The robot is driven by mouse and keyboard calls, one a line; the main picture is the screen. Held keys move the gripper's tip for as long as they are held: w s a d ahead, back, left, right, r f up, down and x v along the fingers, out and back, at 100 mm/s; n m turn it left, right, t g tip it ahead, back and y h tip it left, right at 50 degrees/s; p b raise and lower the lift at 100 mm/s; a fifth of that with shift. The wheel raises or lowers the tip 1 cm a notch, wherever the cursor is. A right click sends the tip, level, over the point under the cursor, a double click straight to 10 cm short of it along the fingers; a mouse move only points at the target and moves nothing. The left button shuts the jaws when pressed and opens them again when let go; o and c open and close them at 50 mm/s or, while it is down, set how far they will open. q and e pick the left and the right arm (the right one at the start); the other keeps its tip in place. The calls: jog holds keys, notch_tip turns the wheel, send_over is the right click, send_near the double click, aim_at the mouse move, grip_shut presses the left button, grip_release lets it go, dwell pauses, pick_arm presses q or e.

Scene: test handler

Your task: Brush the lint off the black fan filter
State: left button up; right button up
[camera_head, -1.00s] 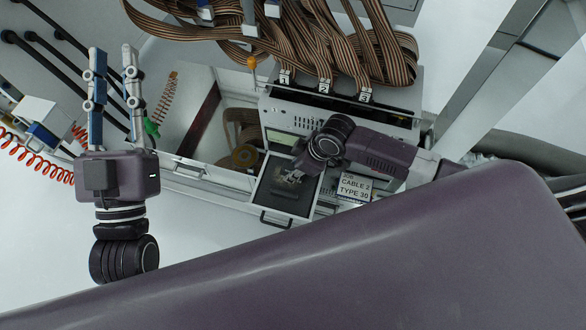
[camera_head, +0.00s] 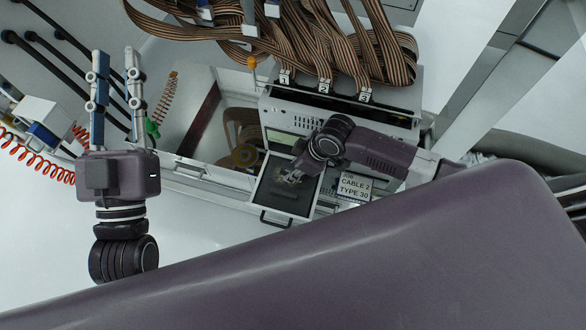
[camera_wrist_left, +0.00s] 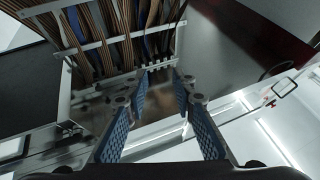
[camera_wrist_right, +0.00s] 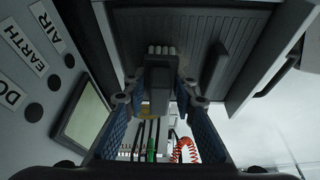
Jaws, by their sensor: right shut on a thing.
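The black fan filter (camera_head: 285,200) looks to be the dark panel in the pulled-out frame at the front of the grey machine. In the right wrist view it appears as a dark ribbed panel (camera_wrist_right: 190,25). My right gripper (camera_head: 290,178) is over this panel, largely hidden by its own wrist. In the right wrist view it is shut on a dark block with a row of pale tufts, a brush (camera_wrist_right: 158,75). I cannot tell whether the tufts touch the panel, and no lint can be made out. My left gripper (camera_head: 114,55) is open and empty, far to the left.
Striped ribbon cables (camera_head: 340,50) hang over the machine's top. A sign (camera_head: 355,188) reading "CABLE 2 TYPE 30" is right of the panel. An open compartment (camera_head: 200,125) lies left of the machine. Red coiled hose (camera_head: 35,155) and black rods are near my left arm.

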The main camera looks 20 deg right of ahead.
pick_arm(q)
jog(key=shift+w+f+g+y+p, duration=0.15)
jog(key=shift+w+f+g, duration=0.15)
jog(key=shift+f, duration=0.3)
jog(key=shift+w+f+g+y+p, duration=0.1)
jog(key=shift+w+f+g, duration=0.15)
jog(key=shift+f, duration=0.4)
jog(key=shift+w+f+g+y+p, duration=0.1)
jog(key=shift+w+f+g+y, duration=0.1)
jog(key=shift+f+g, duration=0.3)
pick_arm(e)
jog(key=shift+f, duration=0.2)
dwell(1.1)
pick_arm(q)
jog(key=shift+w+a+f, duration=0.1)
jog(key=shift+f, duration=0.5)
pick_arm(e)
jog(key=shift+s, duration=0.2)
jog(key=shift+s+p, duration=0.45)
jog(key=shift+p, duration=0.15)
pick_arm(q)
notch_tip(320, 180, down, 9)
jog(key=a+g+y, duration=0.1)
jog(key=g, duration=0.4)
jog(key=shift+f+p, duration=0.15)
jog(key=shift+p, duration=0.25)
pick_arm(e)
jog(key=shift+s+f, duration=0.1)
jog(key=shift+s, duration=0.35)
